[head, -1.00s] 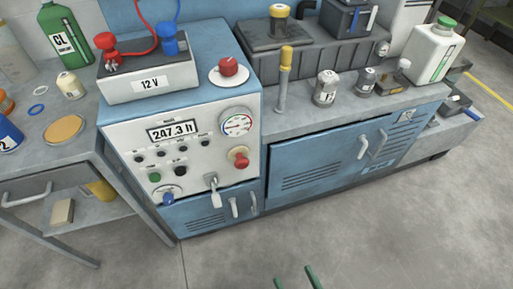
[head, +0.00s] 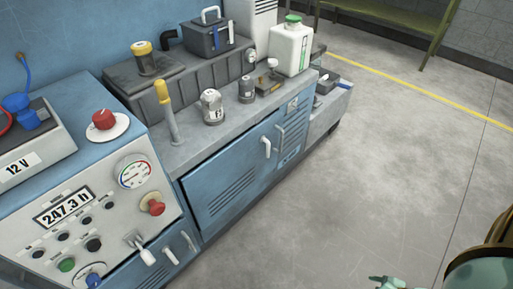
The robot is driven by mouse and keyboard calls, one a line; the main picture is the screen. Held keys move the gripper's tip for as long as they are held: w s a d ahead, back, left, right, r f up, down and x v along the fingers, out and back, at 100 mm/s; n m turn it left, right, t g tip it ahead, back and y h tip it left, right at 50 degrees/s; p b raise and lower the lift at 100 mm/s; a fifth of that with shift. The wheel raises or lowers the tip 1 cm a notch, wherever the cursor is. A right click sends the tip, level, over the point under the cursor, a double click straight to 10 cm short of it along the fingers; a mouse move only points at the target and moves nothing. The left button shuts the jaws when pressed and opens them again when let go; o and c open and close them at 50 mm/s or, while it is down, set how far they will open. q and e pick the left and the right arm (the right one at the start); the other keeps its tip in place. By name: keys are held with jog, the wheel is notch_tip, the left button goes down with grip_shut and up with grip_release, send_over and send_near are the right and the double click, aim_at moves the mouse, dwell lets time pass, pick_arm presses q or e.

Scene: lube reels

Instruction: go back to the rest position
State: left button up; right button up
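The head view shows neither of my grippers clearly. A small pale green piece (head: 388,283) shows at the bottom edge, right of centre, cut off by the frame; I cannot tell what it belongs to. A rounded dark green and tan shape (head: 484,268) fills the bottom right corner, also cut off, and I cannot tell what it is.
A blue control panel (head: 105,215) stands at the left, with a 12 V box (head: 22,165) on top. A blue cabinet (head: 235,190) with a grey top holds cans, a yellow-handled tool (head: 166,110) and a white jug (head: 291,50). Open floor (head: 360,180) lies right.

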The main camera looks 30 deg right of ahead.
jog(key=s+d+r+m+g+h, duration=0.15)
jog(key=s+d+g+h, duration=0.45)
jog(key=s+d, duration=1.1)
jog(key=s+a+f+m+y, duration=0.1)
jog(key=a+f+y, duration=0.15)
jog(key=a, duration=0.85)
jog(key=s+a+f+m+y, duration=0.15)
jog(key=a+f, duration=0.25)
jog(key=a, duration=0.8)
jog(key=s+a+f+y, duration=0.1)
jog(key=a+f+y, duration=0.15)
jog(key=a, duration=0.85)
pick_arm(q)
jog(key=w+r+t+p, duration=0.1)
jog(key=w+r+p, duration=0.3)
jog(key=r+p, duration=0.6)
jog(key=shift+w+p, duration=0.25)
jog(key=shift+p, duration=0.35)
pick_arm(e)
jog(key=w+a+r, duration=0.2)
jog(key=w+r, duration=0.2)
jog(key=r, duration=0.6)
jog(key=shift+t+h, duration=0.3)
jog(key=shift+h, duration=0.05)
